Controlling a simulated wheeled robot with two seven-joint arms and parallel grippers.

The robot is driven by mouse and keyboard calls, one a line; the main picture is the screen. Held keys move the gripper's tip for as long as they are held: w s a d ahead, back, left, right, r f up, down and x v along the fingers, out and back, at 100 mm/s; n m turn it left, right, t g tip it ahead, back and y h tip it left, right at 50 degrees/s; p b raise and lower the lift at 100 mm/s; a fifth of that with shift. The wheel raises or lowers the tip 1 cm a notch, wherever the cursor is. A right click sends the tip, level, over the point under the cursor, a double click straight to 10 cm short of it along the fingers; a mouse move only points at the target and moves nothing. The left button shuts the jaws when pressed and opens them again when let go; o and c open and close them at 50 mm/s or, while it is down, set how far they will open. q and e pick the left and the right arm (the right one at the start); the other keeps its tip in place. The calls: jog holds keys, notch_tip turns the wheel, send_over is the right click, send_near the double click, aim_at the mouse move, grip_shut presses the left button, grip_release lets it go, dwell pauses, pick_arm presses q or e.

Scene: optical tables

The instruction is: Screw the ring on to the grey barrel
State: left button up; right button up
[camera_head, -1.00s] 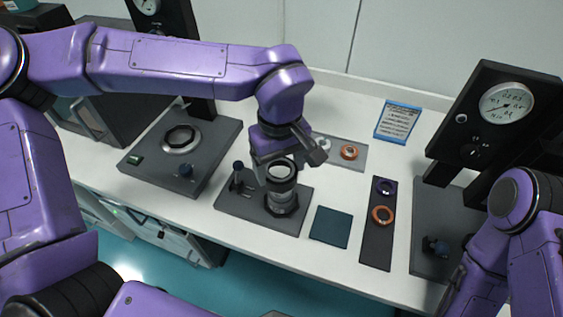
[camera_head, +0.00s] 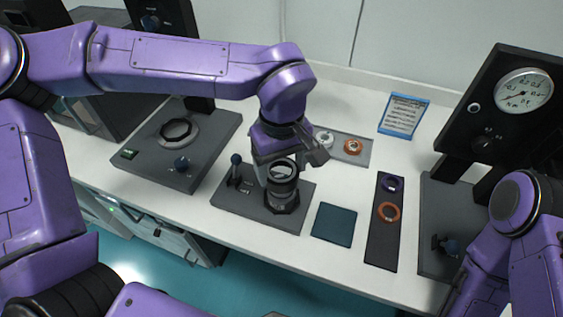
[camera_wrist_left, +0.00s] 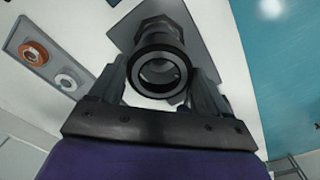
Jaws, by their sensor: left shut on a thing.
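The grey barrel (camera_head: 281,199) stands upright on a dark base plate (camera_head: 240,207) in the head view. A dark ring (camera_head: 285,184) is at its top, in line with it. My left gripper (camera_head: 280,174) comes down over the barrel and is shut on the ring. In the left wrist view the black ring (camera_wrist_left: 160,42) lies between the two fingers of the gripper (camera_wrist_left: 162,92), seen nearly end-on. Whether its thread has engaged is hidden. My right arm shows at the right edge, but its gripper is out of view.
A small lever (camera_head: 235,170) stands left of the barrel. A grey tray (camera_head: 364,158) is behind. A gauge stand (camera_head: 497,115) stands at right.

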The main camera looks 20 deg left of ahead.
pick_arm(q)
jog(key=shift+s+f, duration=0.1)
jog(key=shift+f, duration=0.4)
jog(key=shift+f+p, duration=0.1)
jog(key=shift+p, duration=0.6)
dwell(0.4)
jog(key=shift+f, duration=0.8)
dwell(0.6)
jog(key=shift+p, duration=0.95)
dwell(0.7)
jog(key=shift+f+p, duration=0.3)
jog(key=shift+p, duration=0.55)
dwell(0.5)
jog(key=shift+f, duration=0.15)
dwell(0.3)
